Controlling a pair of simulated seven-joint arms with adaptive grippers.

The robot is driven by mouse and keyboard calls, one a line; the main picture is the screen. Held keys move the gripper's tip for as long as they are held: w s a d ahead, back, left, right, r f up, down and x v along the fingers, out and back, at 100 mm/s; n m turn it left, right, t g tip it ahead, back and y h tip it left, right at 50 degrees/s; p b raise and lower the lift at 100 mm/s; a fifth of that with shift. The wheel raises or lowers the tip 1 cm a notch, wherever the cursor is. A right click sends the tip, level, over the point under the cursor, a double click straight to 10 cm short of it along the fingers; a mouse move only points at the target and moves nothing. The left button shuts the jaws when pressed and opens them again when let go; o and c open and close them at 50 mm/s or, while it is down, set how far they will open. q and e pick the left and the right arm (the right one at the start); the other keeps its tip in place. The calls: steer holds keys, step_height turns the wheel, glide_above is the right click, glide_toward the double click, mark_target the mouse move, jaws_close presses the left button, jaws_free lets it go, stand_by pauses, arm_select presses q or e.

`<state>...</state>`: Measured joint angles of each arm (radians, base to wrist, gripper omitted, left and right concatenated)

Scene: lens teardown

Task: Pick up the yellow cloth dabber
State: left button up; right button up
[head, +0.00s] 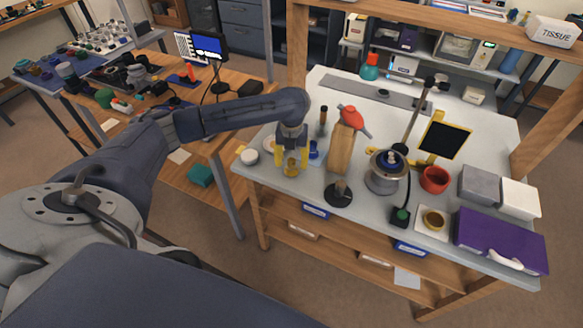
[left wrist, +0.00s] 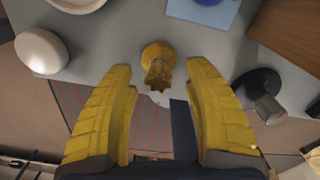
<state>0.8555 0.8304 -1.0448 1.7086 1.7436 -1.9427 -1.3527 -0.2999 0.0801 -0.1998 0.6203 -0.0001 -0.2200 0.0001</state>
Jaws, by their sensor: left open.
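The yellow cloth dabber (head: 291,168) stands near the front left edge of the grey work table. It also shows in the left wrist view (left wrist: 157,60), with its crinkled top facing the camera. My left gripper (head: 291,157) is over it, with its yellow fingers open. In the left wrist view the two fingers (left wrist: 160,75) lie on either side of the dabber, with a gap on each side. I cannot tell how far the fingertips are above the table. My right gripper is in neither view.
A white rounded piece (left wrist: 42,50) lies left of the dabber. A blue piece (head: 314,150) and a dark round stand (head: 338,194) are to its right. Further right are a metal pot (head: 384,180), a red bowl (head: 434,180) and a purple case (head: 500,238).

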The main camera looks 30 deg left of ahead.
arm_select(q)
steer(key=shift+a+f, duration=0.1)
steer(key=shift+f, duration=1.3)
steer(key=shift+o, duration=0.2)
jaws_close()
